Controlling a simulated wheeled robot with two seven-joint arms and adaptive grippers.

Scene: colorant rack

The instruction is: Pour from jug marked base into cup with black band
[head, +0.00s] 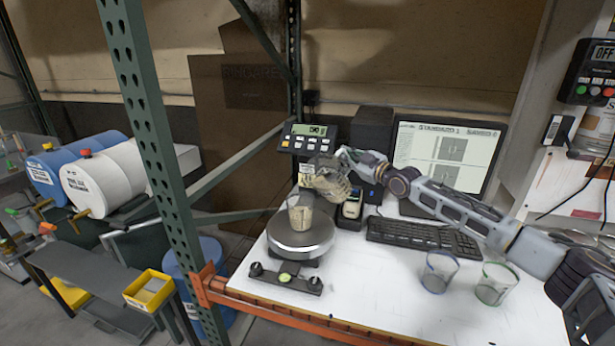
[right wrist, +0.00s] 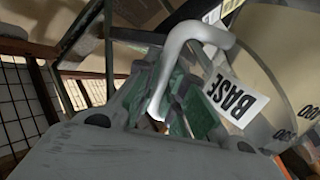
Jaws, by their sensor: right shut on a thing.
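My right gripper (head: 347,156) is shut on the handle of a clear jug (head: 330,180) with pale beige contents. In the right wrist view, the jug's white label reads BASE (right wrist: 237,101), and the green-padded fingers (right wrist: 178,108) close around its pale handle (right wrist: 181,52). The jug is held in the air, tilted, above and slightly right of a clear cup (head: 299,214). This cup stands upright on the round scale pan (head: 301,241) and holds beige material. The colour of its band is too small to tell. Whether a stream is falling cannot be made out. My left gripper is out of view.
A blue-banded cup (head: 438,271) and a green-banded cup (head: 494,284) stand at the front right of the white table (head: 385,290). Behind are a keyboard (head: 422,236), a monitor (head: 447,153) and a scale display (head: 309,138). A green rack post (head: 158,135) rises at left.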

